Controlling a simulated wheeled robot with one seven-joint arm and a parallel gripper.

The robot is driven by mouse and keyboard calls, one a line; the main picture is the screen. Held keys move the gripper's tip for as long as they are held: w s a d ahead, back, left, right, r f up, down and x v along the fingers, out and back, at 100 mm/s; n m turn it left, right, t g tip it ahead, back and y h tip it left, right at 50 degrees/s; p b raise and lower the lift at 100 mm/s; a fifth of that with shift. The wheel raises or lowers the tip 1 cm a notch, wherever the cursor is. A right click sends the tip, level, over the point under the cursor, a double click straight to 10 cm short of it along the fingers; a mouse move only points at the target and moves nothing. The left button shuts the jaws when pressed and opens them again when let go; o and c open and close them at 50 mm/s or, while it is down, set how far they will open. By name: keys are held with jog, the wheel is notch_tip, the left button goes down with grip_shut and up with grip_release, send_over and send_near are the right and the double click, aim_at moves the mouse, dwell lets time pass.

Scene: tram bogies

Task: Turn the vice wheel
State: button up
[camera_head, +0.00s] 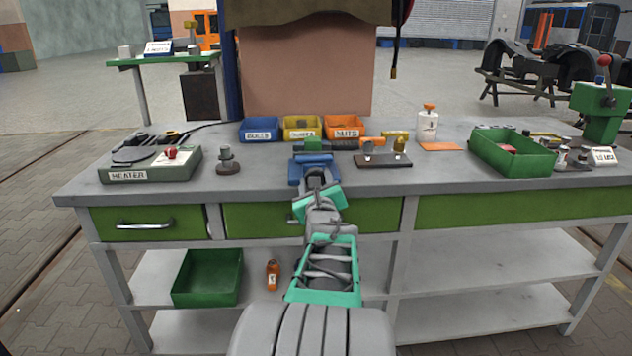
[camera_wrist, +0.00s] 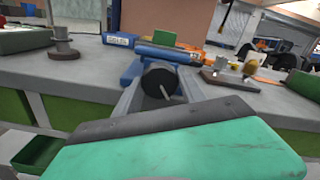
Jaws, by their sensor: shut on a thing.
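The blue vice (camera_head: 310,160) stands at the front edge of the workbench; its body also shows in the wrist view (camera_wrist: 172,53). Its dark round wheel (camera_wrist: 160,76) faces me, with a thin pale pin across its front. My gripper (camera_head: 316,181) reaches to the wheel from the front. In the wrist view the two grey fingers of my gripper (camera_wrist: 160,90) lie on either side of the wheel and are shut on it. In the head view the gripper and arm hide much of the wheel.
Blue, yellow and orange bins (camera_head: 302,128) stand behind the vice. A heater box (camera_head: 150,165) and a dark round stand (camera_head: 228,162) are on the left. A dark plate with fittings (camera_head: 383,159) and a green tray (camera_head: 512,158) are on the right.

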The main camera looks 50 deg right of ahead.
dwell(0.5)
jog(key=o, duration=1.4)
jog(key=v, duration=0.7)
jog(key=shift+s+a+p, duration=0.25)
jog(key=shift+s+p, duration=0.05)
jog(key=shift+p, duration=0.1)
